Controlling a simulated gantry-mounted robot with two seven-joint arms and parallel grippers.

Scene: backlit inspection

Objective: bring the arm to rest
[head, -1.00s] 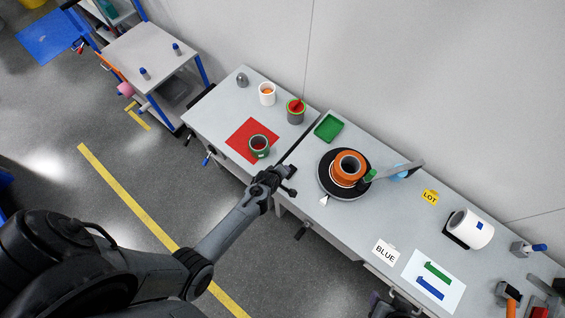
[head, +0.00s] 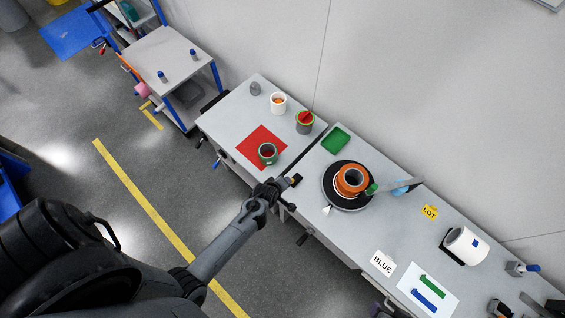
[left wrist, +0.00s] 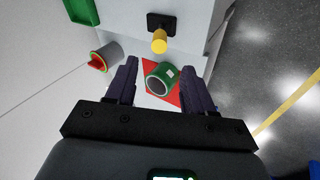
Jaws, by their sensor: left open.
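My left gripper (head: 284,192) hangs by the front edge of the benches, near the gap between them. It is open, and nothing shows held in it. In the left wrist view its two dark fingers (left wrist: 160,72) stand apart, with a green can (left wrist: 158,79) visible beyond and between them. In the head view that green can (head: 267,153) stands on a red mat (head: 251,144), up and left of the gripper and apart from it. My right gripper is not in view.
A black turntable (head: 331,193) bearing an orange ring (head: 346,190) stands right of the gripper. A green tray (head: 336,139), a grey can with red contents (head: 305,122) and a white cup (head: 279,103) stand farther back. Open floor (head: 150,235) lies left of the arm.

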